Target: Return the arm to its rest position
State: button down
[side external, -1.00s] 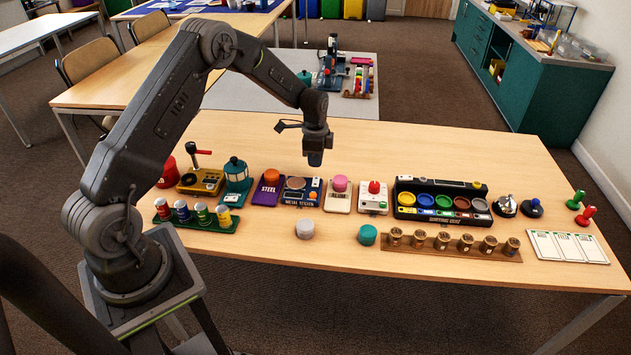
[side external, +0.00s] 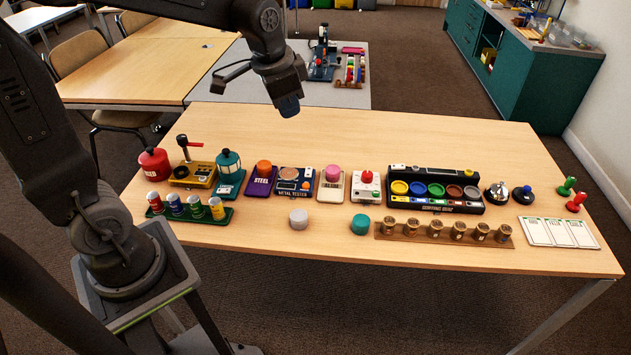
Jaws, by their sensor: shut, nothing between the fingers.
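My gripper (side external: 288,106) hangs in the air above the back part of the wooden table (side external: 420,140), pointing down. It is shut and holds nothing. It is apart from everything on the table. My arm is bent, with its upper part running out of the top of the picture and its base at the lower left.
A grey disc (side external: 298,219) and a teal disc (side external: 360,225) lie in front. The table's back strip is clear.

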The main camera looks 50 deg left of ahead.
jog(key=s+d+r+n+t, duration=0.1)
jog(key=s+d+n, duration=0.1)
jog(key=s, duration=0.5)
jog(key=s+d+r+n+t, duration=0.1)
jog(key=s+d, duration=0.2)
jog(key=s, duration=0.5)
jog(key=shift+s+d+n, duration=0.15)
jog(key=shift+s+n, duration=0.1)
jog(key=shift+n, duration=0.15)
jog(key=shift+r, duration=0.1)
